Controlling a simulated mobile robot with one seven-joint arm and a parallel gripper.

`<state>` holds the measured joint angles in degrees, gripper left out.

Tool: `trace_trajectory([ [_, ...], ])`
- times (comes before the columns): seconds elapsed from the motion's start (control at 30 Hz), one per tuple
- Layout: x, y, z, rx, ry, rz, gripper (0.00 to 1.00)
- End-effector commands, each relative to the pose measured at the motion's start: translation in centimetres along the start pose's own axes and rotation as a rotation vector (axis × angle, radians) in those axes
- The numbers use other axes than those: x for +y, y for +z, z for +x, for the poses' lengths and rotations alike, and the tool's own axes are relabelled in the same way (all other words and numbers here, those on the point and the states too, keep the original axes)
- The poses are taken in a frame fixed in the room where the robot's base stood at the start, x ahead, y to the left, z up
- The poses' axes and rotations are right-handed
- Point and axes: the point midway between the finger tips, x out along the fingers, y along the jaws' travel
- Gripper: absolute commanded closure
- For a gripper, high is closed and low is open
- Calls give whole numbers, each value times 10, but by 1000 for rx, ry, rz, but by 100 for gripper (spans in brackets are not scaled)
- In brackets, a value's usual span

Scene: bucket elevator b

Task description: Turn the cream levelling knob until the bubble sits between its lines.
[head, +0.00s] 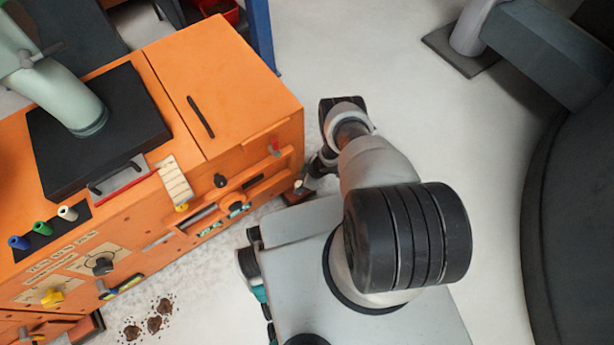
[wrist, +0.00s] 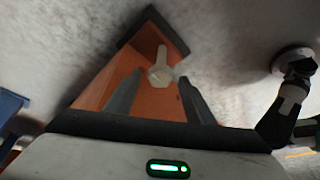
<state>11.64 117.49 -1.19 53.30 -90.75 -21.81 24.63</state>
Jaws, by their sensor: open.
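The cream levelling knob (wrist: 160,72) has a pale bar-like grip and sits on an orange bracket (wrist: 115,78) in the wrist view. My gripper (wrist: 158,88) is open, with one dark finger on each side of the knob's near end. I cannot tell whether either finger touches it. In the head view a small cream part, likely this knob (head: 299,184), shows low at the cabinet's right corner, beside the end of my arm. Small green windows (head: 238,210) sit in the cabinet's front; I cannot make out a bubble or lines there.
The orange cabinet (head: 225,90) fills the left. Its front carries a black knob (head: 220,181), another black knob (head: 103,266), a yellow knob (head: 52,297) and a red switch (head: 273,147). Brown debris (head: 154,323) lies on the floor. Pale floor (head: 450,130) is open at right.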

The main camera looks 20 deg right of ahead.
Motion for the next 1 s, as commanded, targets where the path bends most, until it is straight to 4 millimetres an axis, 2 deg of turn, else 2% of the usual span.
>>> trace_trajectory([
  [0.4,2,-3,-98,0,1,3,51],
  [0.6,1,-2,-140,1,1,2,51],
  [0.8,1,-1,-163,1,1,0,51],
  [1.0,1,-1,-169,1,1,0,51],
])
